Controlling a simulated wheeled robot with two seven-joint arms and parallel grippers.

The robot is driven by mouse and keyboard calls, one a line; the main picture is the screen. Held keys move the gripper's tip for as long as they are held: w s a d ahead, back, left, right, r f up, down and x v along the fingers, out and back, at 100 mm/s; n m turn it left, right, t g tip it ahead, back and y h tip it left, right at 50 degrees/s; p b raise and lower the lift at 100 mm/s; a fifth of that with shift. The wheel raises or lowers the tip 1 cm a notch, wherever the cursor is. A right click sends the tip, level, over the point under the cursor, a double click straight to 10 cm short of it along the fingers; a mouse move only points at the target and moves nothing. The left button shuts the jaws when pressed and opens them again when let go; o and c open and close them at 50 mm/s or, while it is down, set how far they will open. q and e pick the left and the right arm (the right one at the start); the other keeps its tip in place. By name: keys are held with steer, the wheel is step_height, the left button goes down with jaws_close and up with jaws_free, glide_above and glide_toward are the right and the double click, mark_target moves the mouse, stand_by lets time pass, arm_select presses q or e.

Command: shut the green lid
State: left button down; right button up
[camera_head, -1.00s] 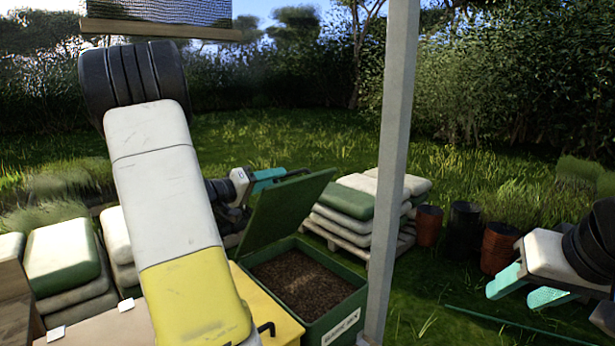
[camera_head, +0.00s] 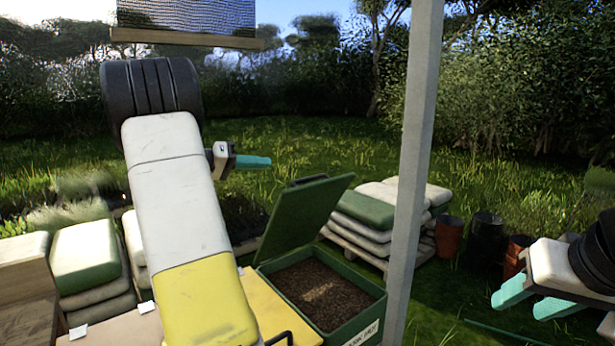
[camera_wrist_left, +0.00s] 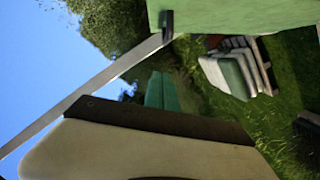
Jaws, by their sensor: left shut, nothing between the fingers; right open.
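The green lid (camera_head: 302,216) stands open, tilted up from the back of a green box (camera_head: 354,327) filled with dark brown soil-like material (camera_head: 322,291). A dark handle shows on the lid's top edge. My left gripper (camera_head: 254,162) is shut and empty, above and to the left of the lid, apart from it. In the left wrist view its teal fingers (camera_wrist_left: 162,92) point toward hedge and grass, and the lid (camera_wrist_left: 240,14) fills the upper edge. My right gripper (camera_head: 533,300) is open and empty at the far right, away from the box.
A grey post (camera_head: 413,170) stands just right of the box. Stacked bags (camera_head: 368,212) lie on a pallet behind it. Black and red pots (camera_head: 484,240) stand at the right. More bags (camera_head: 86,258) lie at the left. A yellow surface (camera_head: 270,315) adjoins the box.

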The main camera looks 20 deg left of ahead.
mark_target(299, 180)
arm_select(q)
steer(key=shift+w+d+f, duration=0.75)
steer(key=shift+w+d, duration=0.25)
steer(key=shift+d, duration=0.45)
steer(key=shift+w+d+f, duration=0.7)
steer(key=shift+w+d, duration=0.3)
steer(key=shift+d, duration=0.4)
steer(key=shift+w+d+f, duration=0.75)
steer(key=shift+w+d, duration=0.25)
steer(key=shift+d, duration=0.45)
steer(key=shift+d+f, duration=0.1)
